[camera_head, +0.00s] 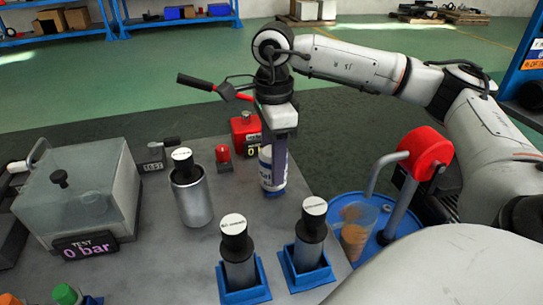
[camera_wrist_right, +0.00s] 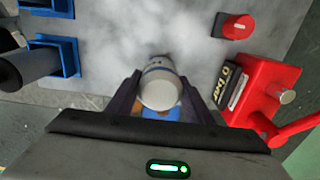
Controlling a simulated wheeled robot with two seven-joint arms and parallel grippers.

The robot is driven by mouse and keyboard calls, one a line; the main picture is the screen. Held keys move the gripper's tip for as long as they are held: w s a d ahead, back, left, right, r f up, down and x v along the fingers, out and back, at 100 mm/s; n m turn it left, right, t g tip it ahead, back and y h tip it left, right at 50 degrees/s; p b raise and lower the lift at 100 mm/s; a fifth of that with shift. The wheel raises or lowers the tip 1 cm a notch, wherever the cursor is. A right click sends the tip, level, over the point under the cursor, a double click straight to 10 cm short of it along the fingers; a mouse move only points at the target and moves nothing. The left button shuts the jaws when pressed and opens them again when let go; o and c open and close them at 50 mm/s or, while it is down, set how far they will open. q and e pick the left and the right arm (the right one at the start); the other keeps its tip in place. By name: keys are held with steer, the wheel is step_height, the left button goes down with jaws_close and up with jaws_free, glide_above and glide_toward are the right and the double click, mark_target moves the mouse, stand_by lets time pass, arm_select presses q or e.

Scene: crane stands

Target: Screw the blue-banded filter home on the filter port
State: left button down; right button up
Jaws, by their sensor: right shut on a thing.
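The white filter with a blue band (camera_head: 266,172) stands upright at the middle of the grey bench in the head view. My right gripper (camera_head: 273,150) comes down from above and is shut on it. In the right wrist view the filter's pale rounded end (camera_wrist_right: 160,88) sits between the two dark fingers of my right gripper (camera_wrist_right: 158,98). A bit of blue shows beside the filter there. The filter port cannot be made out, and I cannot tell how the filter's lower end meets it. My left gripper is not in view.
A red hand pump (camera_head: 245,135) with a long lever stands behind the filter, and a red knob (camera_head: 223,153) is to the left. A metal canister (camera_head: 190,190) and two black-capped cylinders in blue holders (camera_head: 243,285) stand nearby. A blue drum (camera_head: 365,250) is at right.

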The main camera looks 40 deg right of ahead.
steer(key=shift+r+p, duration=1.2)
steer(key=shift+r, duration=0.6)
